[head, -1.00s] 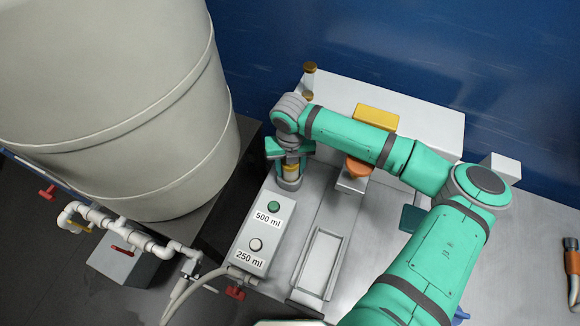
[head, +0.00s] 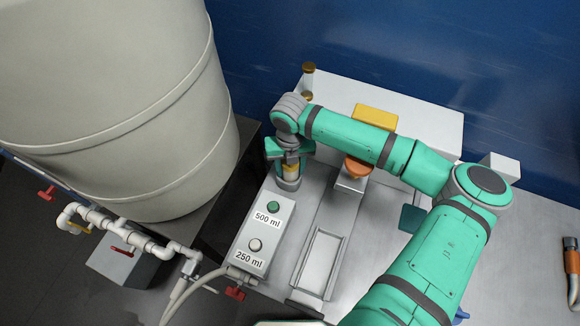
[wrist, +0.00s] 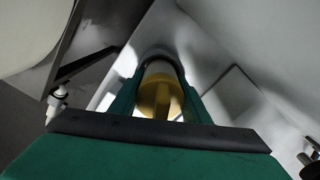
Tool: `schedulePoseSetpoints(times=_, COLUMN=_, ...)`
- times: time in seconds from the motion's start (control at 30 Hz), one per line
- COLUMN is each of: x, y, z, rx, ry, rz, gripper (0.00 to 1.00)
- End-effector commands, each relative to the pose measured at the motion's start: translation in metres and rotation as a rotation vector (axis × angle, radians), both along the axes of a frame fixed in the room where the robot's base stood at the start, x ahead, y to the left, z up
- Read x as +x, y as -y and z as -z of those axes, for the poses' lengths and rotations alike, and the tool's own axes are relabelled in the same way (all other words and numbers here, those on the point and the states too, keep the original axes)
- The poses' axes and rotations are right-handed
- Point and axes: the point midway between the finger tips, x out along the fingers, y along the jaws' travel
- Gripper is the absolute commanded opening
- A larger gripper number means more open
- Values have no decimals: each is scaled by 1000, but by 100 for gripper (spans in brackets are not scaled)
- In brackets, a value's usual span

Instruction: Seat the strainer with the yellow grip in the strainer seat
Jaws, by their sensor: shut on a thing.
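My gripper (head: 289,160) points down at the far end of the grey button box. In the wrist view, my gripper (wrist: 158,95) is shut on the yellow grip of the strainer (wrist: 161,97), which sits between the two fingers. In the head view the strainer's yellow grip (head: 291,169) shows just below the fingers. Directly under it is a round grey collar (head: 289,184), which looks like the strainer seat. The strainer's lower part is hidden, so I cannot tell how deep it sits in the collar.
The button box has a green button (head: 273,208) marked 500 ml and a pale button (head: 255,245) marked 250 ml. A large tank (head: 120,100) stands left. An orange knob (head: 358,166) and a yellow block (head: 375,116) are right of my gripper. A shallow tray (head: 319,260) lies in front.

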Motion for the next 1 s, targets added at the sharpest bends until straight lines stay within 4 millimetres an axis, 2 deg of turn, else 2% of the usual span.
schedulePoseSetpoints(times=0.77, x=2, y=-1, z=3, rx=0, ry=1, rz=0, gripper=15)
schedulePoseSetpoints(times=0.8, x=2, y=-1, z=3, rx=0, ry=1, rz=0, gripper=45)
schedulePoseSetpoints(times=0.87, x=2, y=-1, z=3, rx=0, ry=1, rz=0, gripper=59)
schedulePoseSetpoints(times=0.9, x=2, y=0, z=3, rx=-1, ry=0, rz=0, gripper=65)
schedulePoseSetpoints(times=1.0, x=2, y=0, z=4, rx=-1, ry=0, rz=1, gripper=65)
